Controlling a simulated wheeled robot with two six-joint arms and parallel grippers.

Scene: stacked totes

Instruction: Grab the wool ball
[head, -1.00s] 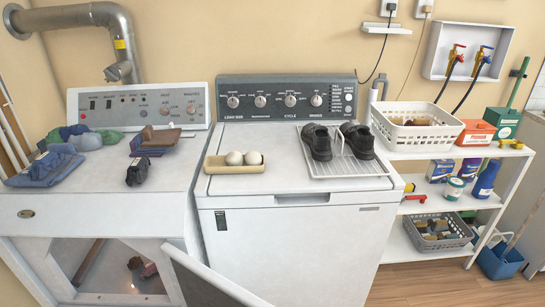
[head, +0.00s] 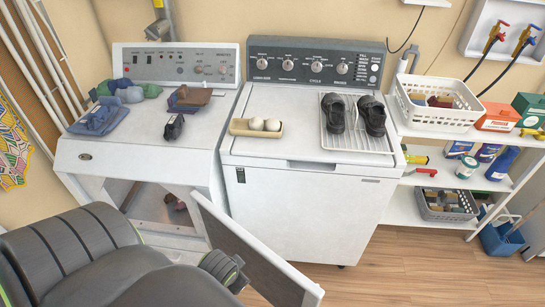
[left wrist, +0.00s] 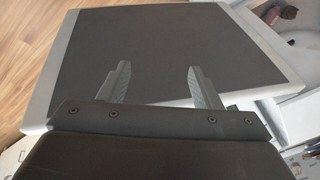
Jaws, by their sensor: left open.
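Two cream wool balls (head: 256,124) (head: 273,125) sit side by side in a small tan tray (head: 240,131) on the front left of the washer top. My left gripper (left wrist: 158,72) is open and empty in the left wrist view. Its fingers show in front of the dark inner panel of the open dryer door (left wrist: 170,45); I cannot tell if they touch it. In the head view my left arm fills the lower left, and its fingers are not clearly seen. The wool balls are not in the left wrist view. My right gripper is in neither view.
The dryer door (head: 250,250) hangs open. Folded clothes (head: 100,115) lie on the dryer (head: 140,155). Dark shoes (head: 372,115) stand on a white rack (head: 350,140), right of the tray. A white basket (head: 435,118) tops the shelf. The washer's front top (head: 290,150) is clear.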

